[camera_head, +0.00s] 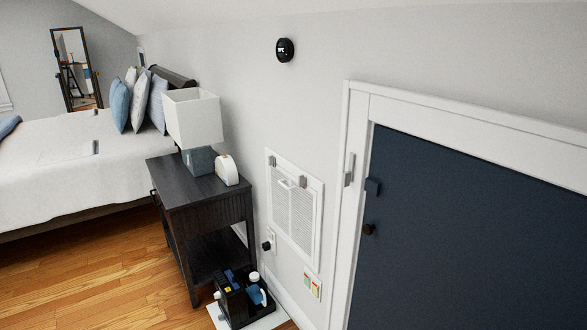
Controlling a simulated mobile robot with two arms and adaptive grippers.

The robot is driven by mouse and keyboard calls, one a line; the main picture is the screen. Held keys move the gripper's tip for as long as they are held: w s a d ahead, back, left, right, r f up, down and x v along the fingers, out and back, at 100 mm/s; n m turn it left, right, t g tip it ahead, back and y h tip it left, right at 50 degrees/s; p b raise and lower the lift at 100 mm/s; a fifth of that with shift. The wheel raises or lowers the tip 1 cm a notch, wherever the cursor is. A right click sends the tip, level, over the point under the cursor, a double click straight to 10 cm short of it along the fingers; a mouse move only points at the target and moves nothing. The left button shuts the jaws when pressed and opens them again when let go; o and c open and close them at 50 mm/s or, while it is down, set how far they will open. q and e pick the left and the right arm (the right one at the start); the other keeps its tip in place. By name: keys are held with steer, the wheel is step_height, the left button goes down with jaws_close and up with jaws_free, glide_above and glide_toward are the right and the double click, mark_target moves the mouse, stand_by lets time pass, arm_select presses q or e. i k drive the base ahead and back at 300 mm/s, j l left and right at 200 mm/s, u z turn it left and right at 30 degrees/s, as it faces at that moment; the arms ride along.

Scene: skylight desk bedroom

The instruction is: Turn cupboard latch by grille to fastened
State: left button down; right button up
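The dark blue cupboard door (465,235) is at the right, set in a white frame (356,110). A small grey upright piece (349,170) sits on the frame's left post. It looks like the latch, standing vertical and not visibly lying across the door edge. Neither gripper shows.
A dark nightstand (203,190) with a white-shaded lamp (193,117) stands left of the grille. A black caddy (240,298) with bottles is on a white mat on the floor. A bed (75,165) is farther left. Wooden floor (110,275) is clear in front.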

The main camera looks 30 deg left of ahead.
mark_target(347, 176)
steer(key=u, duration=0.75)
steer(key=i+j, duration=0.1)
steer(key=j, duration=0.35)
